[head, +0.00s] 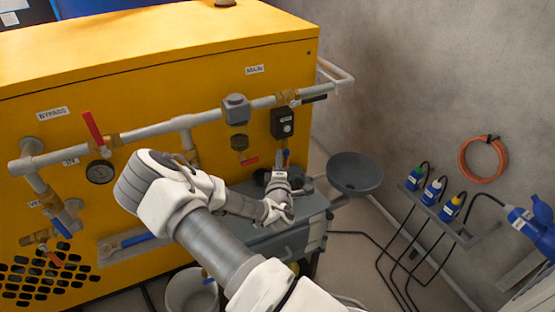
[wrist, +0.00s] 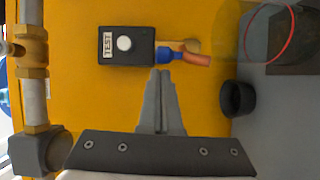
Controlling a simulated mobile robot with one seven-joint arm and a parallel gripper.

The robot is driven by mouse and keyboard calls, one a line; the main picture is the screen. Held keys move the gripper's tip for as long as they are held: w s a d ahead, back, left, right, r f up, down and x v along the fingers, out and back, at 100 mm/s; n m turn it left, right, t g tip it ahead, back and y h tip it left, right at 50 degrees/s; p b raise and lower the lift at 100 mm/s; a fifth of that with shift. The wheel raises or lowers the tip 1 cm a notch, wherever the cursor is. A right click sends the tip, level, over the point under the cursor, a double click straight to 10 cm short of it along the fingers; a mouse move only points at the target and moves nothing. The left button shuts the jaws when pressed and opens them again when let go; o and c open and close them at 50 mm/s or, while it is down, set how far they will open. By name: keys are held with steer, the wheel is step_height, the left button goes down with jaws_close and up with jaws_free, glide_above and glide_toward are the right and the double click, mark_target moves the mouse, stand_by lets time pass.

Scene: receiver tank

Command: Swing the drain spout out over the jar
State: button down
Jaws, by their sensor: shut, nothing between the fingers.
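The drain spout is a short copper-orange pipe (wrist: 197,59) with a blue collar (wrist: 171,54) and a brass part behind it, beside the box labelled TEST (wrist: 126,46) in the wrist view. In the head view blue and orange show just under the box (head: 283,122). The clear jar (wrist: 240,35) with a red ring line is at the upper right of the wrist view, apart from the pipe's end. My gripper (wrist: 161,74) is shut and empty, its tips close to the blue collar; contact cannot be told.
A dark cup (wrist: 237,98) stands on the grey bench. The yellow tank housing (head: 190,60) carries pipes and valves.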

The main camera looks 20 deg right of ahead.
steer(key=d, duration=0.1)
steer(key=s+d, duration=0.1)
steer(key=d, duration=0.1)
steer(key=shift+s+d, duration=0.3)
steer(key=shift+s, duration=0.05)
